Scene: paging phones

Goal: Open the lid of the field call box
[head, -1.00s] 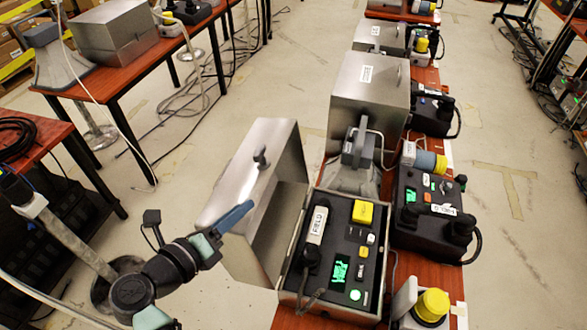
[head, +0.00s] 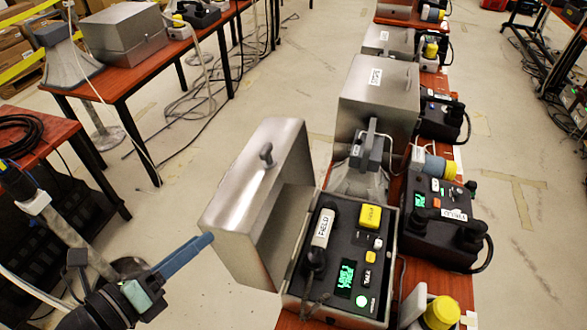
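The field call box (head: 345,262) stands on the red-brown table, with a "FIELD" label on its handset (head: 323,228), a yellow button block (head: 370,216) and a lit green screen. Its grey metal lid (head: 248,195) is swung wide open to the left, tilted up, with a dark knob handle (head: 267,154) on its outer face. My gripper (head: 208,240) is at the lid's lower left edge, its blue finger close to or touching the lid; contact is unclear. Only one finger outline shows, so its opening cannot be told.
A closed grey box (head: 378,95) and a horn speaker (head: 358,180) stand behind the field box. A black phone unit (head: 440,218) is on its right, and a yellow-capped device (head: 440,312) is at the front right. Open floor lies left of the lid.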

